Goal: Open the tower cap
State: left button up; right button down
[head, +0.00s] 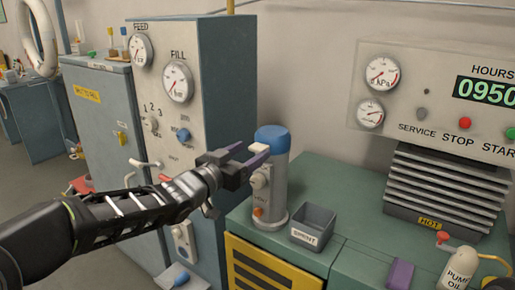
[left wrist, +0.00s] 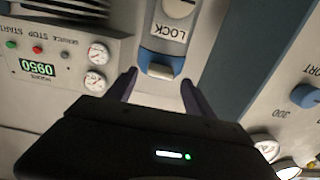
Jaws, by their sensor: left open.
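The tower (head: 274,190) is a grey upright cylinder on the green bench, with a blue cap (head: 272,137) seated on top. A pale tab sticks out from the cap's front (head: 260,149). The left wrist view shows the blue cap (left wrist: 160,59), its tab (left wrist: 160,71) and a LOCK label (left wrist: 170,33) on the tower, upside down. My left gripper (head: 248,158) is open at cap height, in front of the tower. In the left wrist view its two fingers (left wrist: 158,82) stand either side of the tab, with gaps showing. My right gripper is not in view.
A grey SPENT bin (head: 313,226) stands right of the tower's foot. A tall gauge cabinet (head: 226,80) rises behind and left. A finned HOT block (head: 440,190), a PUMP OIL can (head: 460,268) and a purple block (head: 400,273) are farther right.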

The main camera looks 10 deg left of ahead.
aim_at(254, 149)
pick_arm(q)
jog(key=shift+x, duration=2)
grip_shut()
